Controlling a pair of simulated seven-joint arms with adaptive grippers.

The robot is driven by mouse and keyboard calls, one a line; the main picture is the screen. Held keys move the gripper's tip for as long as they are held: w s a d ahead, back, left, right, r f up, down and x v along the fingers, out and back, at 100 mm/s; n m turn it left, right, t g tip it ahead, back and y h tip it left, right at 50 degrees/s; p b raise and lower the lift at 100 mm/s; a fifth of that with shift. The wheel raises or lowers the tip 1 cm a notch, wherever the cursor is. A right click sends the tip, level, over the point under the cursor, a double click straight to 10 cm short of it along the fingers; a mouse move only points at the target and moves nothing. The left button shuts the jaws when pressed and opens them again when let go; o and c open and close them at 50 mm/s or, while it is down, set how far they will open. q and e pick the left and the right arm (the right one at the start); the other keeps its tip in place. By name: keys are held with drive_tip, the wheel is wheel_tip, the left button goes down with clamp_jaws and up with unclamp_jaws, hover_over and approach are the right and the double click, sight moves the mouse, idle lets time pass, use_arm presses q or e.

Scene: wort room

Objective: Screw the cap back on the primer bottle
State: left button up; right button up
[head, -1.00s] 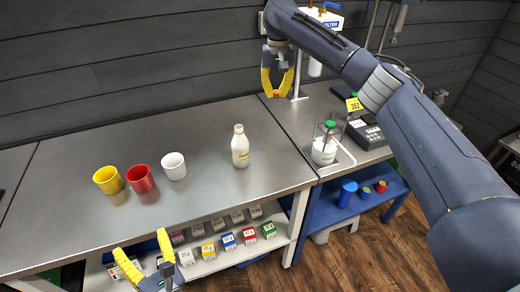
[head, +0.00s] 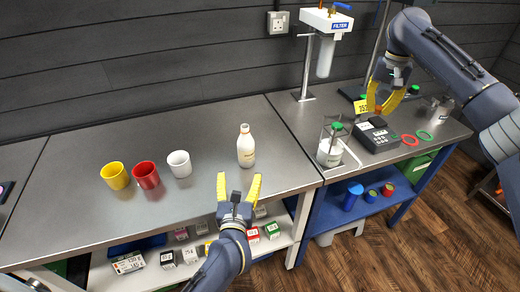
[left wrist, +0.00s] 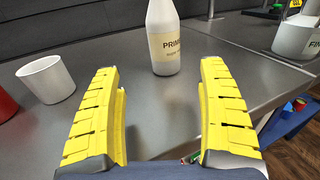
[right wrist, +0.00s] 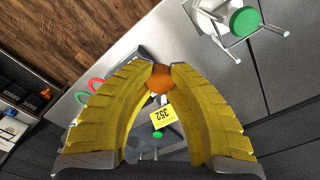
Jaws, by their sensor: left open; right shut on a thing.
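The primer bottle (head: 246,150), white with a cream label, stands upright on the steel bench; its top lies beyond the frame in the left wrist view (left wrist: 164,45). My left gripper (head: 239,180) is open and empty at the bench's front edge, fingers pointing at the bottle, which stands ahead of them and between them in the left wrist view. My right gripper (head: 378,109) is shut on a small orange cap (right wrist: 159,79), held at its fingertips. It is well right of the bottle, near the dark device on the right bench.
Yellow (head: 115,176), red (head: 146,176) and white (head: 179,164) cups stand left of the bottle. A white green-topped bottle (head: 330,153) in a wire stand is to its right. Beyond are a filter post (head: 304,70), a dark device (head: 377,136) and coloured rings (head: 424,135).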

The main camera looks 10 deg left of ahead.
sight(245, 157)
use_arm(q)
drive_tip(key=shift+w+d, duration=0.2)
drive_tip(key=shift+d, duration=0.05)
drive_tip(key=shift+w+a, duration=0.15)
drive_tip(key=shift+w, duration=0.95)
drive_tip(key=shift+w+a, duration=0.2)
drive_tip(key=shift+w, duration=0.95)
drive_tip(key=shift+w+a, duration=0.15)
drive_tip(key=shift+w, duration=0.95)
drive_tip(key=shift+w, duration=0.1)
drive_tip(key=shift+w+a, duration=0.2)
drive_tip(key=shift+w, duration=1.05)
drive_tip(key=shift+w+a, duration=0.15)
drive_tip(key=shift+w, duration=1.1)
drive_tip(key=c, duration=1.4)
drive_tip(key=shift+r, duration=0.1)
